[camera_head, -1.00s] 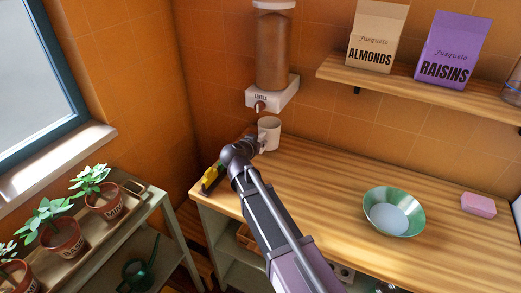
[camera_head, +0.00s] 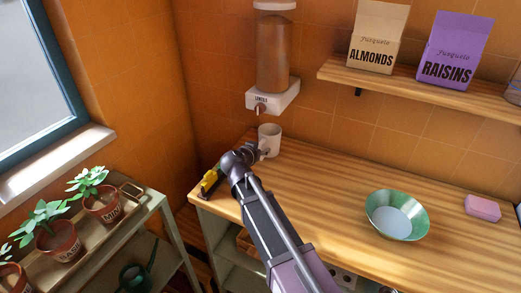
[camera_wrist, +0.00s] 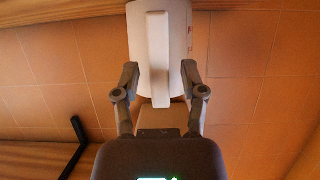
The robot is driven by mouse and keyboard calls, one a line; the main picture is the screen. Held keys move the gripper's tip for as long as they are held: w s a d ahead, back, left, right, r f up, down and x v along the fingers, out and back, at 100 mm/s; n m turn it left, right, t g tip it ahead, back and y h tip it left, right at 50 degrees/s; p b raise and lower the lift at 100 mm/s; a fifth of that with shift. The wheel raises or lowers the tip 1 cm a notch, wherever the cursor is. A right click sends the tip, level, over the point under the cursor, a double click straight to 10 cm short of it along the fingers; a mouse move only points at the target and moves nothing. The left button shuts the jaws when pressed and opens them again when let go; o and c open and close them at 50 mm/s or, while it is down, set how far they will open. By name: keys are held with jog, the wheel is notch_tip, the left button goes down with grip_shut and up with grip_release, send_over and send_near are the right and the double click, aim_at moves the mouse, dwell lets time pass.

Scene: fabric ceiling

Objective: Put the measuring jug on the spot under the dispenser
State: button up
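The measuring jug (camera_head: 270,136) is a small white mug-like vessel with a handle. It looks upright at the back left of the counter, below and slightly right of the dispenser's spout. My gripper (camera_head: 259,151) is at its near side. In the wrist view, which is upside down, the jug (camera_wrist: 181,35) lies between the two fingers of my gripper (camera_wrist: 159,72), with its handle towards me. The fingers appear closed on its sides. The dispenser (camera_head: 272,97) is a white wall unit with a brown-filled clear tube. The spot under it is not clearly visible, nor any gap under the jug.
A green bowl (camera_head: 381,205) and a pink block (camera_head: 483,208) are on the wooden counter (camera_head: 325,185) to the right. A yellow object (camera_head: 209,183) is near its left edge. A shelf (camera_head: 430,95) holds packets above. Potted plants (camera_head: 58,240) stand left.

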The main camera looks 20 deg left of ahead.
jog(key=shift+r, duration=0.2)
jog(key=d+p+v, duration=0.1)
jog(key=p+v, duration=0.3)
jog(key=v, duration=0.8)
jog(key=shift+a+p, duration=0.4)
jog(key=shift+a, duration=0.05)
